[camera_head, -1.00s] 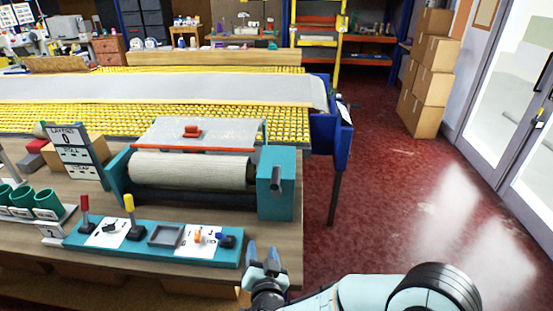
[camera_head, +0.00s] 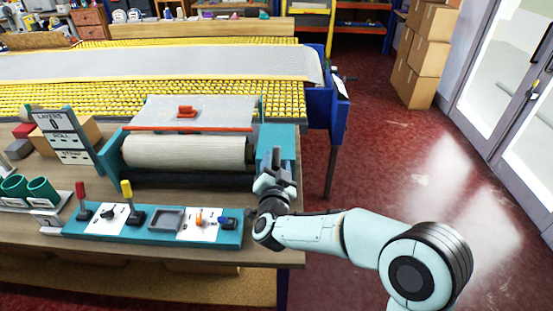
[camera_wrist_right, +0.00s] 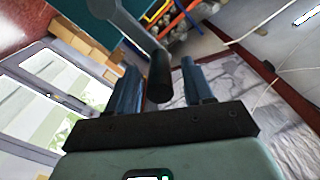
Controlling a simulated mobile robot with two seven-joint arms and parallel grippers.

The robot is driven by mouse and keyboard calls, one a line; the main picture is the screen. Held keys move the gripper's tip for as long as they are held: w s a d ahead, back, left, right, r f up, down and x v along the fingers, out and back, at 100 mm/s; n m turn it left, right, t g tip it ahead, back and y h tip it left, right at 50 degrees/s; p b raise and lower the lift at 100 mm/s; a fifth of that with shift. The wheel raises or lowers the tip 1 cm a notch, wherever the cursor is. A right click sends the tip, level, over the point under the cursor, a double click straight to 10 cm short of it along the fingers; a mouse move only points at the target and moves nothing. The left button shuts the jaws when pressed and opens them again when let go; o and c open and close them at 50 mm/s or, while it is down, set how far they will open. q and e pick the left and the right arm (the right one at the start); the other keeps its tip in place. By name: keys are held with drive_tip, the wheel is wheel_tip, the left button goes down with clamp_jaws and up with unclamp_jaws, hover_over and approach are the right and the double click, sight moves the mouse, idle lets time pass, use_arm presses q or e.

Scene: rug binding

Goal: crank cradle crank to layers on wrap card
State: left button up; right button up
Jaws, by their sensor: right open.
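The teal cradle (camera_head: 112,160) holds a pale, ribbed roll (camera_head: 185,151) on the wooden bench. Its crank (camera_head: 277,157), with a dark handle, is on the right end block. My right gripper (camera_head: 274,178) is open at that block, just in front of the crank. In the right wrist view, the crank's black handle (camera_wrist_right: 159,76) on a grey arm reaches between the two blue fingers of my gripper (camera_wrist_right: 159,68), with gaps on both sides. The wrap card (camera_head: 60,122) stands left of the cradle and reads LAYERS 0, with ROLL and STRAP lines below. My left gripper is out of view.
A teal control panel (camera_head: 150,232) with red and yellow levers lies along the bench front, close to my right wrist. Green cups (camera_head: 42,189) stand at the left. A yellow roller bed (camera_head: 60,97) lies behind the cradle. Red floor (camera_head: 390,150) is clear to the right.

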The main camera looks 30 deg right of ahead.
drive_tip(key=shift+x, duration=0.85)
clamp_jaws()
